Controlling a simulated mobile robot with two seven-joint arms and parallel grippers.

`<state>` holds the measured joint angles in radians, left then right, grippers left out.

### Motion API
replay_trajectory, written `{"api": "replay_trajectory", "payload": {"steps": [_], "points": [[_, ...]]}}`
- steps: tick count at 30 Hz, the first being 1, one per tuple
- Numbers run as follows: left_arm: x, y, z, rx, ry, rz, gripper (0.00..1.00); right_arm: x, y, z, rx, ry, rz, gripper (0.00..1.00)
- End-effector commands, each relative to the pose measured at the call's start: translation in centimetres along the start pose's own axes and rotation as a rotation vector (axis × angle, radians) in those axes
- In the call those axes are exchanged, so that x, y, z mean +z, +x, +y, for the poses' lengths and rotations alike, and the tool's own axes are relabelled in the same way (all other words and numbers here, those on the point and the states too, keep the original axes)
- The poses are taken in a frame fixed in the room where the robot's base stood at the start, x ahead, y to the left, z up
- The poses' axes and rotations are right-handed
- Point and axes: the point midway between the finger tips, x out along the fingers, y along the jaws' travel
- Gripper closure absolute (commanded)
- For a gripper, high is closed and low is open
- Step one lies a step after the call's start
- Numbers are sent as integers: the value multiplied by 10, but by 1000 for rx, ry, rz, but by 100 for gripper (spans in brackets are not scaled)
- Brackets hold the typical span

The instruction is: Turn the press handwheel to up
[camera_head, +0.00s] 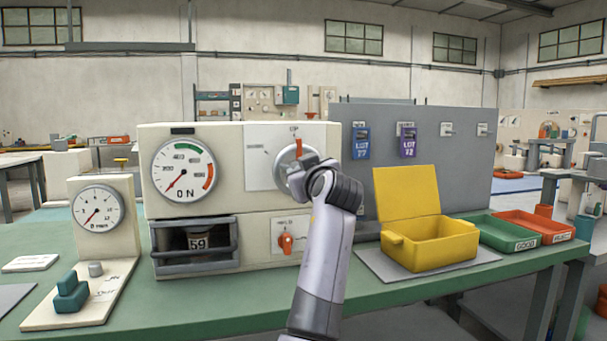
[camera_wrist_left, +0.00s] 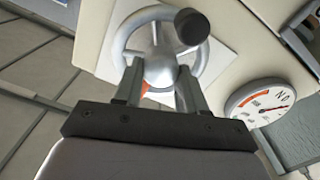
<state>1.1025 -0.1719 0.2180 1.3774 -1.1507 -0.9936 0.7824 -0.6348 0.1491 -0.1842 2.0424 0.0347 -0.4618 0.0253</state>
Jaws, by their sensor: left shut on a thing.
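The press handwheel (camera_head: 282,161) is a silver wheel on a white panel (camera_head: 262,172) on the front of the cream press. An orange-red pointer (camera_head: 298,147) stands near vertical at its top, under a small label. My left gripper (camera_head: 299,174) is at the wheel and hides its lower right. In the left wrist view the handwheel (camera_wrist_left: 160,62) shows spokes, a round hub and a dark knob (camera_wrist_left: 191,26). There the fingers of my left gripper (camera_wrist_left: 158,78) are shut on the wheel's hub area, with a bit of orange-red between them. My right gripper is not in view.
The press (camera_head: 220,150) has a dial gauge (camera_head: 183,170) and a lower orange knob (camera_head: 286,242). A yellow open box (camera_head: 430,243), a green tray (camera_head: 497,231) and a red tray (camera_head: 540,224) stand to the right. A gauge stand (camera_head: 97,210) is at left.

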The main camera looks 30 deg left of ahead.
Motion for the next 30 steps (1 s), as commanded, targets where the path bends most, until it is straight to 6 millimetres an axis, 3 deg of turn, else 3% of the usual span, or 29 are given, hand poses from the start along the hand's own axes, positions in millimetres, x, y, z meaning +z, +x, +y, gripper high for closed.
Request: {"api": "replay_trajectory", "payload": {"steps": [7, 8, 10, 20, 30], "points": [[1, 0, 0, 0, -5, -5, 90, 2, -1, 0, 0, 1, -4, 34], [1, 0, 0, 0, -5, -5, 56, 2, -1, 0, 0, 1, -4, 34], [1, 0, 0, 0, -4, -4, 34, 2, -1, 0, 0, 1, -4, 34], [0, -2, 0, 1, -2, -1, 34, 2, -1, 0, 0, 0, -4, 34], [1, -44, 1, 3, -4, -2, 34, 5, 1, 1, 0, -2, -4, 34]]}}
